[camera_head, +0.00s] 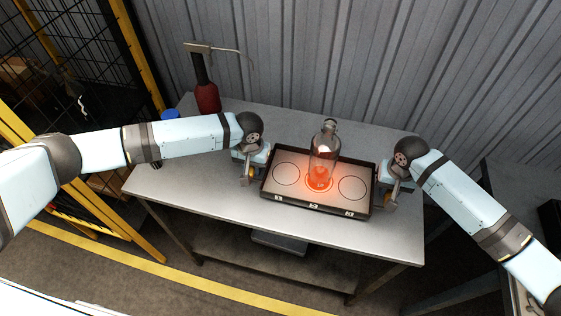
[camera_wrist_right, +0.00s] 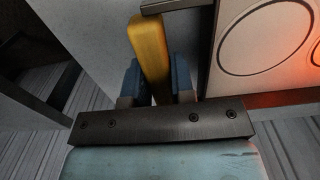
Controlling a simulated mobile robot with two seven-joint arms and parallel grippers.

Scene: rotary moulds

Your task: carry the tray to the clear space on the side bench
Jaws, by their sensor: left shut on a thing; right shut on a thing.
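The tray (camera_head: 293,203) is a dark shallow case with a pale floor marked with circles. It is at the bench's middle; I cannot tell whether it rests on the top or hangs just above it. A clear glass bottle (camera_head: 326,150) stands upright on the middle circle, its base glowing orange. My left gripper (camera_head: 253,175) is shut at the tray's left end, on a handle. My right gripper (camera_head: 387,192) is shut on the yellow handle at the right end. In the right wrist view, the blue fingers (camera_wrist_right: 156,82) clasp that yellow handle (camera_wrist_right: 148,45) beside the tray floor (camera_wrist_right: 262,42).
The grey bench (camera_head: 225,203) is clear in front of the tray. A red bottle with a black neck and metal spout (camera_head: 207,97) and a blue object (camera_head: 170,114) stand at its back left. A grey surface (camera_head: 520,180) shows at far right. A yellow-framed cage is at left.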

